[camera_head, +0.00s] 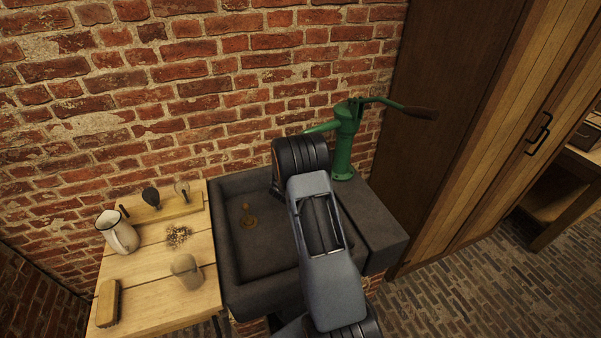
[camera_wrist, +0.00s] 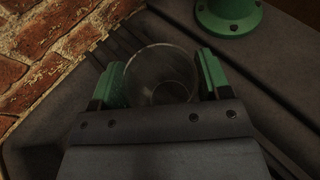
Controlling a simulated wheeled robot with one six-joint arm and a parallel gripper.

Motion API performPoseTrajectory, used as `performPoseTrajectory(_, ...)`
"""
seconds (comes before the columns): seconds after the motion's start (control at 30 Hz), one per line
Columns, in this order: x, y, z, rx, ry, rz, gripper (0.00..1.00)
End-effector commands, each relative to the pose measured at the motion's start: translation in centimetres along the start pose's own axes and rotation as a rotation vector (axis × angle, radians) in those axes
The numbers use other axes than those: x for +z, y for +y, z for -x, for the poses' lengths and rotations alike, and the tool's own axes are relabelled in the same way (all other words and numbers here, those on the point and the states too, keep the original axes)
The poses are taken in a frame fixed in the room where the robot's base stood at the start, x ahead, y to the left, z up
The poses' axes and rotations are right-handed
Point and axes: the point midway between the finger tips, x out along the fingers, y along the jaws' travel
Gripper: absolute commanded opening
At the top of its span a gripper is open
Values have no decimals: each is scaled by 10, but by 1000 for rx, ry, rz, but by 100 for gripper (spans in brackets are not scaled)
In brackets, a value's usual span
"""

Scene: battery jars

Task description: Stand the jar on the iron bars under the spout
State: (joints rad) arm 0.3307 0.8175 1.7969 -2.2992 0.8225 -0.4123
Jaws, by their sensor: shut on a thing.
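The clear glass jar (camera_wrist: 158,62) is between the green fingers of my gripper (camera_wrist: 162,78) in the wrist view. My gripper is shut on it, and I look down into its round mouth. Dark iron bars (camera_wrist: 122,42) run across the sink beside and beyond the jar. Whether the jar's base touches them cannot be told. The green hand pump (camera_head: 343,150) stands on the right of the sink's back edge, and its spout (camera_head: 322,128) points left. In the head view my arm hides the jar, the bars and my gripper's fingers.
The dark stone sink (camera_head: 229,245) has a brown-stained basin and stands against a brick wall. A wooden table (camera_head: 150,262) at left holds a white jug (camera_head: 117,232), a brush (camera_head: 108,303), a cup-like thing (camera_head: 186,270) and a wooden rack (camera_head: 160,210). A wooden cupboard (camera_head: 480,140) stands at right.

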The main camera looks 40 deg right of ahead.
Motion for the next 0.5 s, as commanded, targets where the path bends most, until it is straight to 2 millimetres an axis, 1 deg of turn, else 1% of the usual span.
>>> performPoseTrajectory(0.03,-1,0,0,0,0,0,72)
performPoseTrajectory(0.2,0,0,0,0,0,0,88)
performPoseTrajectory(0.3,0,0,0,0,0,0,96)
performPoseTrajectory(0.5,0,0,0,0,0,0,96)
